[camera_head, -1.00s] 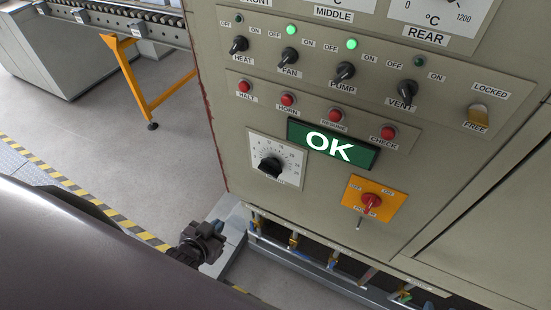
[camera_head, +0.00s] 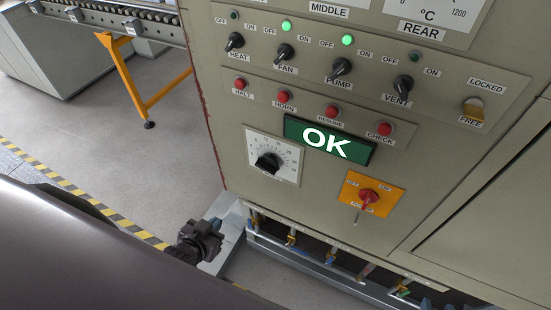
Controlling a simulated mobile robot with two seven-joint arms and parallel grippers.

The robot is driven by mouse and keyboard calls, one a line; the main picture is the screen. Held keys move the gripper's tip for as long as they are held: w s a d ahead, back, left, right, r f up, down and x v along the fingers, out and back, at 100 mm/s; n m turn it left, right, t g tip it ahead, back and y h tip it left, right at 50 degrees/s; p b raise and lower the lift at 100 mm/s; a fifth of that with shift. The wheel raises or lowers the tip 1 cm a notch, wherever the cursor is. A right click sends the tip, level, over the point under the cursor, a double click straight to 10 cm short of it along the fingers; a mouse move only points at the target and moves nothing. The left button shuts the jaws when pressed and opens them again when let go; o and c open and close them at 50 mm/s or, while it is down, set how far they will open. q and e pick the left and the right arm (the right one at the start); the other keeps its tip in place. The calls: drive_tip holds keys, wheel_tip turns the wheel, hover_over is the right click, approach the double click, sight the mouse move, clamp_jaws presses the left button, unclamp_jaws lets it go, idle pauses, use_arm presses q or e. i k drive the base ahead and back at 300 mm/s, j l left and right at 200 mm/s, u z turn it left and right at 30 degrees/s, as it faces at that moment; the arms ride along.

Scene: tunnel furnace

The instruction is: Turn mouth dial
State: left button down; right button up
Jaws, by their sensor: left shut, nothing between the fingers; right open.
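A dial with a black knob (camera_head: 268,163) on a white square scale plate (camera_head: 287,161) sits low on the left of the beige control panel (camera_head: 225,100). The small label under the knob is too small to read. My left gripper (camera_head: 207,234) is dark and small, below and left of the dial, clear of the panel face. It is shut and empty. The lower part of its arm is hidden behind a large dark part of mine at the bottom left. My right gripper is not in view.
A green OK display (camera_head: 328,139) is right of the dial, with an orange plate and red switch (camera_head: 368,196) below it. Red buttons (camera_head: 332,112) and black knobs (camera_head: 340,68) are above. Pipes (camera_head: 291,238) run underneath. Open floor (camera_head: 130,175) lies left.

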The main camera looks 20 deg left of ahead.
sight(269, 164)
drive_tip(key=z, duration=1.6)
drive_tip(key=u, duration=2.3)
drive_tip(key=k+j+u, duration=0.15)
drive_tip(key=u, duration=0.25)
drive_tip(key=j+u, duration=0.4)
drive_tip(key=k, duration=0.05)
